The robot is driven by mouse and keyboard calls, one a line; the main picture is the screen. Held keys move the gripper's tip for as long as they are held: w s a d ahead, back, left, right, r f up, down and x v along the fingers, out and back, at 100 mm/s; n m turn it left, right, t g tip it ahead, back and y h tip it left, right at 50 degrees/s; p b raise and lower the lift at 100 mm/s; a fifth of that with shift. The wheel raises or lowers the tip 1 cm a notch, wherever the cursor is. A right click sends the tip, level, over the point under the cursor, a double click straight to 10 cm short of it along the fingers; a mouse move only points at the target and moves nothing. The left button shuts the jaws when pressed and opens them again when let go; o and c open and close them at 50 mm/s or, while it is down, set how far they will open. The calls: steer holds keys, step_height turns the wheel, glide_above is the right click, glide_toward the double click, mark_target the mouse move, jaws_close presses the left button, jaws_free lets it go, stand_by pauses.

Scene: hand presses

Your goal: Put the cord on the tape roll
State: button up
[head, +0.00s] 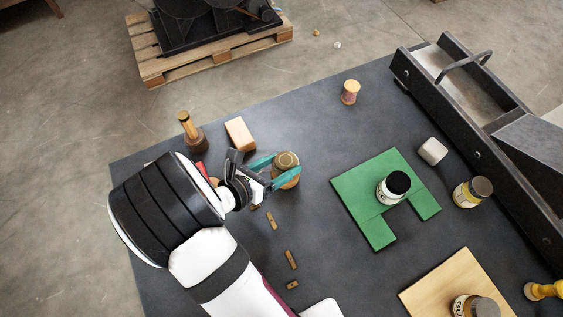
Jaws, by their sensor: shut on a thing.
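My gripper (274,170), with teal fingers, is shut on a small round thing with an olive-gold ringed top, which looks like the cord (287,159). Tan-brown round sides show just below it, around and under the fingers. These may be the tape roll (289,183), but I cannot tell where one ends and the other begins, or whether they touch. The fingers cover part of both.
A spool with pinkish winding (350,93) stands at the back. A wooden block (240,133) and a brass-handled stamp (187,128) are close behind my gripper. A green mat (360,187) bears a black-lidded jar (393,186). The dark table (325,235) is clear between gripper and mat.

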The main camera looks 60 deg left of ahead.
steer(key=shift+f, duration=0.5)
steer(key=shift+f, duration=0.15)
steer(key=shift+f, duration=0.15)
steer(key=o, duration=1.4)
steer(key=shift+c, duration=0.2)
steer(key=shift+r, duration=0.2)
steer(key=v, duration=1.2)
